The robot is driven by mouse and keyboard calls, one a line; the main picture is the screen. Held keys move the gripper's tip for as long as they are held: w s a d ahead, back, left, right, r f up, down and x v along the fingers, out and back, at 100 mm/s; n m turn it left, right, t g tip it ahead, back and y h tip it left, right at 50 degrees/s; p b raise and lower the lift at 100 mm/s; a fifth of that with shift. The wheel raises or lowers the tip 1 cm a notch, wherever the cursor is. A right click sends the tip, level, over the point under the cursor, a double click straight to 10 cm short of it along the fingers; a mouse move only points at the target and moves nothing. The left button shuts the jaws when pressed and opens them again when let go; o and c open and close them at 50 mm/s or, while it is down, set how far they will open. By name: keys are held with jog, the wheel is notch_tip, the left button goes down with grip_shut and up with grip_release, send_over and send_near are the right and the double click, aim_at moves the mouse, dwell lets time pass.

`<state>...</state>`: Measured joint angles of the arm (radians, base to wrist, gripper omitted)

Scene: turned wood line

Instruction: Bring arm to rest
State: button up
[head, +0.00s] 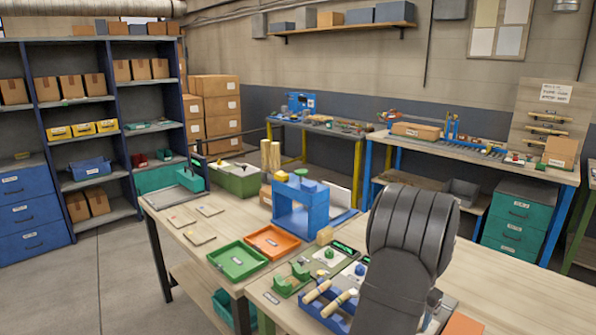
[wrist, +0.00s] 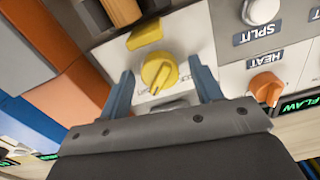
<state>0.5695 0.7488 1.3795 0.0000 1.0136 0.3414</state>
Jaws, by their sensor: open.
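My gripper (wrist: 163,68) is open in the wrist view, with its two blue-grey fingers apart. A yellow knob (wrist: 159,73) on a pale panel (wrist: 195,35) shows between the fingers, with space visible on both sides of it. I cannot tell how far the fingertips are from the panel. In the head view my dark arm stands over the front workbench (head: 510,300), and my gripper is hidden behind it.
An orange knob (wrist: 266,87) marked HEAT is right of my gripper, below a grey button (wrist: 260,11) marked SPLIT. The bench also holds a blue frame (head: 301,205), a green tray (head: 238,261) and an orange tray (head: 273,241). Bare bench top lies at right.

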notch_tip(320, 180, up, 18)
notch_tip(320, 180, down, 18)
jog(key=shift+r, duration=0.15)
jog(key=shift+f, duration=0.2)
jog(key=n, duration=0.8)
jog(key=shift+r+n, duration=0.1)
jog(key=shift+n, duration=0.3)
jog(key=n, duration=0.4)
jog(key=shift+n, duration=2.4)
